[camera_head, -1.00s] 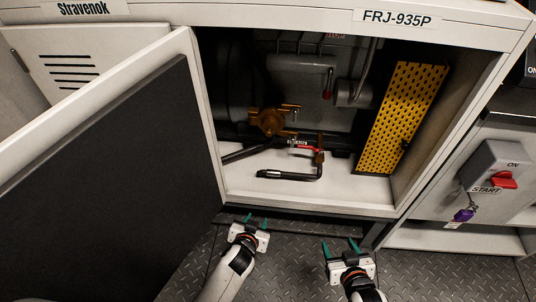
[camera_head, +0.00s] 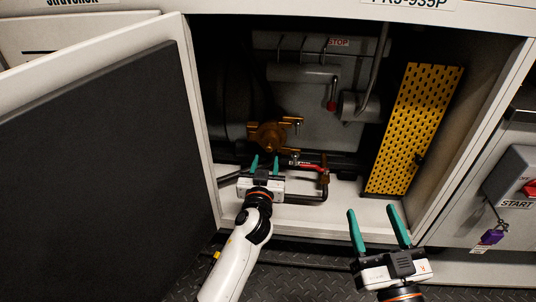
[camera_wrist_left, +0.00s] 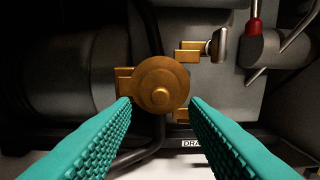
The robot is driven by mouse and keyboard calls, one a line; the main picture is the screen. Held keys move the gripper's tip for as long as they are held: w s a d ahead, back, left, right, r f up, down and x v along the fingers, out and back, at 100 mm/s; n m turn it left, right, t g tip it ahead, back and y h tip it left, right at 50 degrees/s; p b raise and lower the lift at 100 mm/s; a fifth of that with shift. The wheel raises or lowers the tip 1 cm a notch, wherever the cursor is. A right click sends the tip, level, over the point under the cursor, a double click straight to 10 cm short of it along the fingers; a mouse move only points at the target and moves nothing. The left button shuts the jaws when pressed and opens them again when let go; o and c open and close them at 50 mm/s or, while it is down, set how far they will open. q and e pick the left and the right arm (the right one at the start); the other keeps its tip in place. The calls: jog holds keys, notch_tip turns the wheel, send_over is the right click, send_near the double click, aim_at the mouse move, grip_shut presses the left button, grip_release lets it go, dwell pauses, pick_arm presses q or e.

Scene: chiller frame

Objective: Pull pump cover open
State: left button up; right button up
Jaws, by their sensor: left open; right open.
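Inside the open cabinet, a brass round fitting with tabs (camera_head: 270,136) sits on a dark cylinder; it also shows ahead in the left wrist view (camera_wrist_left: 160,85). A yellow perforated panel (camera_head: 412,128) stands upright at the cabinet's right, with a small dark catch on its right edge. I cannot tell which of these is the pump cover. My left gripper (camera_head: 265,162) is open and empty, just below the brass fitting in the head view, with the fitting between its fingers in the left wrist view. My right gripper (camera_head: 379,226) is open and empty, below the yellow panel.
The white cabinet door (camera_head: 95,150) with a dark inner panel stands open at the left. A red-handled valve (camera_head: 308,167) and bent pipe lie right of my left gripper. A grey switch box (camera_head: 515,185) with a red knob is at the far right.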

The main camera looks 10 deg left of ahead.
aim_at(268, 149)
pick_arm(q)
jog(key=w, duration=0.4)
jog(key=shift+f+b, duration=0.1)
jog(key=shift+b, duration=0.25)
jog(key=shift+w, duration=0.55)
pick_arm(e)
jog(key=shift+s+a+r+t+y, duration=0.1)
jog(key=shift+s+r+t+y, duration=0.1)
jog(key=shift+r+t, duration=0.35)
jog(key=shift+s+r+t+y, duration=0.25)
jog(key=shift+r+t, duration=0.15)
jog(key=shift+r, duration=0.25)
jog(key=shift+s+a+r+t+y, duration=0.1)
jog(key=shift+s+r+t+y, duration=0.1)
jog(key=shift+r+t, duration=0.35)
pick_arm(q)
grip_shut()
